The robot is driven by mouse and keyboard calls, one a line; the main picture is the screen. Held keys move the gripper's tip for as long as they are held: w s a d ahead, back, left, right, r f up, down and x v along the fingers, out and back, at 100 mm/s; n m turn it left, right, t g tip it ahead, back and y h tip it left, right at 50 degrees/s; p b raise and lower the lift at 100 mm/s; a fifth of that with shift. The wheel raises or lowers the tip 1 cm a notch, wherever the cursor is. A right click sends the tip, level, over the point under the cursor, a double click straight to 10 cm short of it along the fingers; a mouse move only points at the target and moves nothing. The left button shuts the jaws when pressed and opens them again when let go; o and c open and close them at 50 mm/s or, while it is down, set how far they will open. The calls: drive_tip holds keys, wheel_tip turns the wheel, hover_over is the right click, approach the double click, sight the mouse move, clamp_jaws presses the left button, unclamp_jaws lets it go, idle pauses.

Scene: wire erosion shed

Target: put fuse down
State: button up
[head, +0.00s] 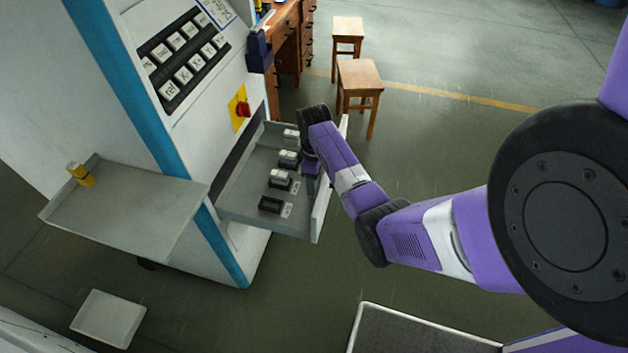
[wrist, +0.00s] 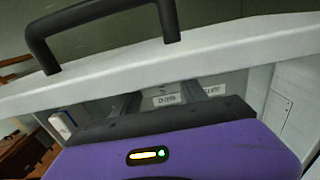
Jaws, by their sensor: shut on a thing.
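My gripper (head: 312,185) points down inside the open grey drawer (head: 245,192), close behind its front panel. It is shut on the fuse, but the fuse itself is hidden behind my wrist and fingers. In the wrist view my purple gripper body covers the lower part, and the drawer front (wrist: 225,48) with a black handle (wrist: 100,15) crosses the top. Small white labels (wrist: 166,99) show below that panel. In the drawer stand a row of black holders, some with white-topped blocks (head: 280,175). The nearest black holder (head: 270,204) looks empty, with a label beside it.
The machine's control panel (head: 185,50) and red switch (head: 243,109) rise behind the drawer. A grey shelf (head: 140,215) with a yellow item (head: 80,174) is at left. Wooden stools (head: 360,78) stand beyond. The floor right of the drawer is open.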

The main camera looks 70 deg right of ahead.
drive_tip(key=shift+f, duration=0.1)
drive_tip(key=o, duration=1.4)
wheel_tip(320, 180, up, 12)
drive_tip(key=shift+r, duration=0.2)
